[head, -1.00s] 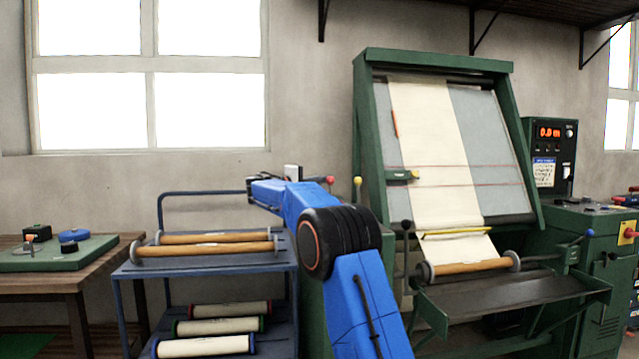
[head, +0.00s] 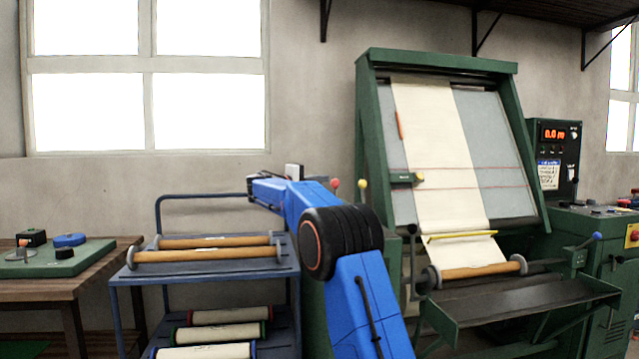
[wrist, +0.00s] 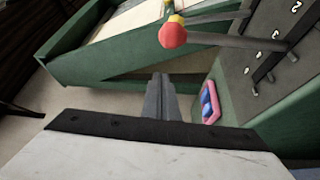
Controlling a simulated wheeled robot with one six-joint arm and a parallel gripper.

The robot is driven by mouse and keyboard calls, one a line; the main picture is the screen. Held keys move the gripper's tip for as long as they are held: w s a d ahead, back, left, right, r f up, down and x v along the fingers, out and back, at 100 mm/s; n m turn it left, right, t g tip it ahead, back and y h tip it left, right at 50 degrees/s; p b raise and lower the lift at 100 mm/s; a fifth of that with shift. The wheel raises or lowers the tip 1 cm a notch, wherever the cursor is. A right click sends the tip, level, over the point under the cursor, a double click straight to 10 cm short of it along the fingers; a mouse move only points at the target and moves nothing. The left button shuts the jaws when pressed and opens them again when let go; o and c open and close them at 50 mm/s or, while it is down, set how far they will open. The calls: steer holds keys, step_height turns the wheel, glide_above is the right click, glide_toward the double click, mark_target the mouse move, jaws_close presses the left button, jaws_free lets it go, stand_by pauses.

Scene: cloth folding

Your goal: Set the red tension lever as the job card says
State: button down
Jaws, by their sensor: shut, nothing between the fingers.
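The red tension lever shows as a red ball knob (head: 335,183) beside my arm in the head view. In the wrist view the red knob (wrist: 173,34) is large, at upper middle, with a dark rod running right from it towards a green panel with white numerals (wrist: 275,34). My gripper (wrist: 158,82) is shut and empty, its tips below the red knob in the picture and apart from it. My arm hides the gripper in the head view. A card with a blue header (head: 548,174) hangs under the red display; its writing is too small to read.
A yellow-knobbed lever (head: 362,184) stands close to the right of the red one. The green cloth machine (head: 365,130) fills the right. A blue trolley (head: 120,274) with rollers stands left of my arm. A pink-rimmed item (wrist: 208,103) sits low beside the panel.

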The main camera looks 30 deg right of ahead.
steer(key=v, duration=1)
steer(key=shift+f, duration=0.3)
steer(key=s+f+y, duration=0.3)
steer(key=s+f, duration=0.1)
steer(key=s, duration=0.6)
steer(key=s+f+y, duration=0.3)
steer(key=s+f, duration=0.1)
steer(key=s, duration=0.5)
steer(key=s+f+y, duration=0.3)
steer(key=s, duration=0.7)
steer(key=s+a+f+y, duration=0.3)
steer(key=s+a+f, duration=0.2)
steer(key=s+f, duration=0.3)
steer(key=s+a+f+y, duration=0.3)
steer(key=s+a+f, duration=0.2)
steer(key=s, duration=0.8)
steer(key=s+a+f+m+t+y, duration=0.1)
steer(key=s+a+f+y, duration=0.2)
steer(key=s+f, duration=0.8)
steer(key=shift+a, duration=0.95)
steer(key=shift+d, duration=0.1)
